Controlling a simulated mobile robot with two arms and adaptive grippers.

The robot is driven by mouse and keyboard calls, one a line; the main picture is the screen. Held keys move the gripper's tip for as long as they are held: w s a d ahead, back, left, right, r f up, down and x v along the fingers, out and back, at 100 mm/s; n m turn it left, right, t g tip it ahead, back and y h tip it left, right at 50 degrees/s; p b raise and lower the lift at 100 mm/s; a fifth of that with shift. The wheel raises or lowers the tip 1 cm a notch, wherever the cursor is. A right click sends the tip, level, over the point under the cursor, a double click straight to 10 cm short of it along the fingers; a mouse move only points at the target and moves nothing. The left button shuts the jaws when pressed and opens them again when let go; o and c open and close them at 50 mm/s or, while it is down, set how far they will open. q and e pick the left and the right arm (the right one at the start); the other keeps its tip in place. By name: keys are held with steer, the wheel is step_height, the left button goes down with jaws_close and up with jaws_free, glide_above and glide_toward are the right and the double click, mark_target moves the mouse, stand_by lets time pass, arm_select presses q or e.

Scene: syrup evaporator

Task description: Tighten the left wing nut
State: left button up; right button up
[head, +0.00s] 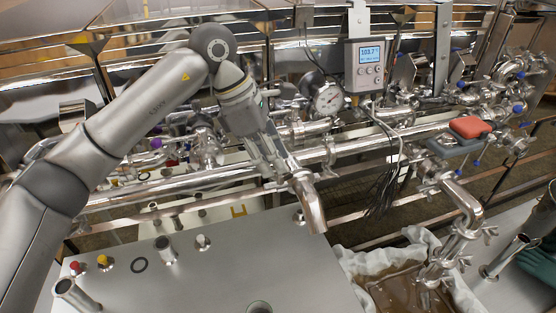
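My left arm comes in from the left. Its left gripper (275,168) points down at the long steel pipe, at the joint where the bent spout (309,203) turns down. The fingertips overlap the fittings there, so I cannot tell whether they are open or shut, or touching anything. No left wing nut shows clearly; one at this joint would be hidden by the fingers. Small wing nuts (490,233) show on the clamps of the right outlet pipe (466,205). My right gripper is out of view.
A display (368,66) reads about 103.7, beside a dial gauge (328,99). Loose dark cables (385,185) hang right of the spout. A cloth-lined tub of brown liquid (400,290) stands lower right.

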mark_target(281, 177)
arm_select(q)
steer(key=shift+p+x, duration=0.4)
steer(key=shift+x, duration=1.25)
steer(key=shift+r, duration=0.1)
jaws_close()
